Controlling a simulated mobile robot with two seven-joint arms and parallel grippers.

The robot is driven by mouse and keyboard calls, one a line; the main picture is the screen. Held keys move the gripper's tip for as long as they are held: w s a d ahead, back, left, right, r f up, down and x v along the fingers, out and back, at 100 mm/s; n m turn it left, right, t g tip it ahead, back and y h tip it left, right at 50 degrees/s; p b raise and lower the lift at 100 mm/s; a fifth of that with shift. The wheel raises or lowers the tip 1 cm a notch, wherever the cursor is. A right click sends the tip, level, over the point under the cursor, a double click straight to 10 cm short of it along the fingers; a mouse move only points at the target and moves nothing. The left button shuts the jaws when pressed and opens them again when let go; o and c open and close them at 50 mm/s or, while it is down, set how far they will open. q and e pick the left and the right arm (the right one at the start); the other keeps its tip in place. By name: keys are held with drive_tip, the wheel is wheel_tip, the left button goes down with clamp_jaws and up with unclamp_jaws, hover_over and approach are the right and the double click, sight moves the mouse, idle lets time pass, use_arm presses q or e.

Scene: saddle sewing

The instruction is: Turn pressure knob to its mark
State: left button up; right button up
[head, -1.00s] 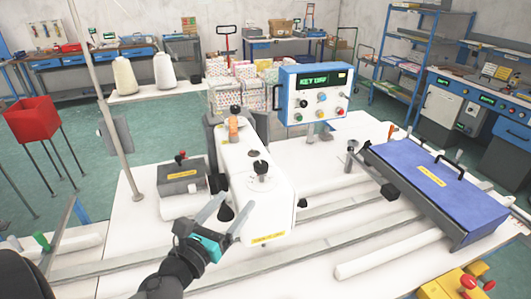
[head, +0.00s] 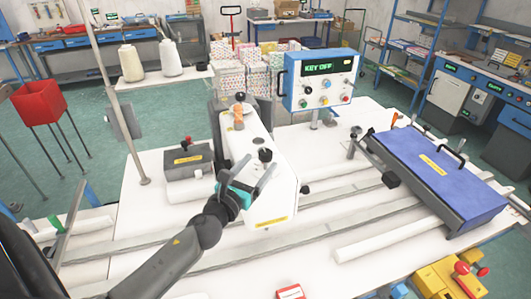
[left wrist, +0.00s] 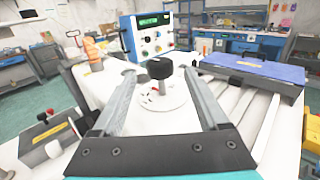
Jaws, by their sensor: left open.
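The pressure knob, a black knob on a short stem (head: 265,155), stands on top of the white sewing machine head (head: 262,205). In the left wrist view the black knob (left wrist: 159,68) rises from a round white dial plate (left wrist: 163,97) with small red marks. My left gripper (head: 256,173), with grey fingers and a teal body, is open and empty just in front of the knob. In the left wrist view its fingers lie on either side of the knob, apart from it. The knob's pointer and exact mark are too small to read. My right gripper is not in view.
A blue control panel (head: 319,80) reading "KEY OFF" stands behind the machine. An orange-topped post (head: 239,115) is behind the knob. A grey box (head: 188,160) sits left of it. A blue padded clamp (head: 435,178) lies at the right.

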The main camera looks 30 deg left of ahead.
sight(262, 160)
use_arm(q)
drive_tip(key=shift+w+a, duration=0.15)
drive_tip(key=shift+w, duration=2.2)
clamp_jaws()
